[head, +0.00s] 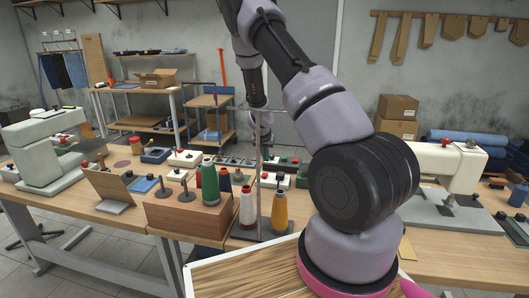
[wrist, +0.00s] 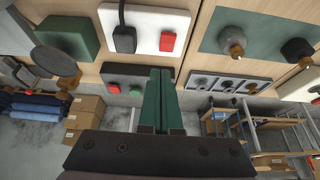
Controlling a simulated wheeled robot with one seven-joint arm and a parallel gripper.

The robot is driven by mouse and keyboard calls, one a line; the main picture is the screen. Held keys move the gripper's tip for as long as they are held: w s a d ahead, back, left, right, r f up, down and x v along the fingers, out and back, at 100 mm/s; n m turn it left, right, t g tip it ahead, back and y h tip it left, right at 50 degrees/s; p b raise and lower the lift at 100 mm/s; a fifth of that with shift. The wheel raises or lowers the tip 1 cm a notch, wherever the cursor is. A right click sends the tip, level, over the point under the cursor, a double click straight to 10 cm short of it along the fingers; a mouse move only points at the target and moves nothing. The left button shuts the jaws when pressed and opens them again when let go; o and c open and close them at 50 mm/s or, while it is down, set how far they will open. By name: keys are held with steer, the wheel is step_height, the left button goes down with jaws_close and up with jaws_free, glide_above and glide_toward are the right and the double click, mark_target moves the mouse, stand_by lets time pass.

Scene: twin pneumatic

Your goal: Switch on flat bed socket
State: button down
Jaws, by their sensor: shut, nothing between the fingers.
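In the wrist view, my gripper (wrist: 162,72) is shut, its two dark green fingers together and empty. The fingertips are close to a white socket plate (wrist: 184,22) with a black plug (wrist: 124,38) and a red switch (wrist: 167,41). The fingertips appear just below the switch in the picture, with no clear contact. I cannot tell whether the switch is on or off, or which machine this socket serves. In the head view my gripper is too small and covered to make out. A white box with a red top (head: 275,180) stands on the bench there.
A dark box with red and green buttons (wrist: 124,88) and a grey panel of dials (wrist: 228,84) flank the fingers. Thread cones, including a green one (head: 210,183), and a thin upright pole crowd the bench front.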

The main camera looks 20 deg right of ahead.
mark_target(266, 176)
steer(key=x, duration=0.3)
steer(key=shift+f, duration=0.4)
steer(key=shift+s+a+f, duration=0.15)
steer(key=shift+s+f, duration=0.1)
steer(key=shift+f, duration=0.25)
steer(key=shift+s+a+f, duration=0.1)
steer(key=shift+s+f, duration=0.15)
steer(key=shift+f, duration=0.3)
steer(key=shift+s+a+f, duration=0.1)
steer(key=shift+f, duration=0.4)
steer(key=shift+s+a+f+t+h, duration=0.2)
steer(key=shift+s+f+t+h, duration=0.1)
steer(key=shift+f+t, duration=0.2)
steer(key=shift+w+d+r, duration=0.1)
steer(key=shift+w, duration=0.05)
steer(key=shift+w+d+r, duration=0.3)
steer(key=shift+w+d, duration=0.05)
steer(key=shift+w, duration=0.15)
